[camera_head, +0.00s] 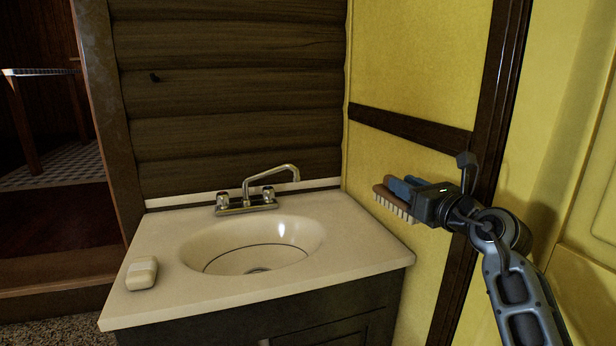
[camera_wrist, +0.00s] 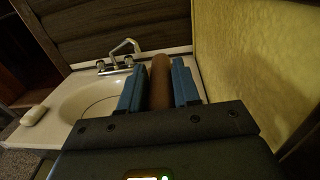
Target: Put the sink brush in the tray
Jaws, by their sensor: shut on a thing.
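The sink brush (camera_head: 394,205) has a brown wooden body and pale bristles that point down. It is held in the air near the right end of the sink counter. My gripper (camera_head: 405,188) is shut on it, with blue fingers on either side. In the wrist view the brush's brown body (camera_wrist: 161,80) lies between the two blue fingers of my gripper (camera_wrist: 160,88). Its bristles are hidden there. No tray shows in either view.
A sink counter (camera_head: 365,254) with an oval basin (camera_head: 250,245) and a metal faucet (camera_head: 247,198) stands ahead. A white soap bar (camera_head: 142,273) lies at its left. A yellow wall (camera_head: 400,75) is close on the right. A doorway opens at the far left.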

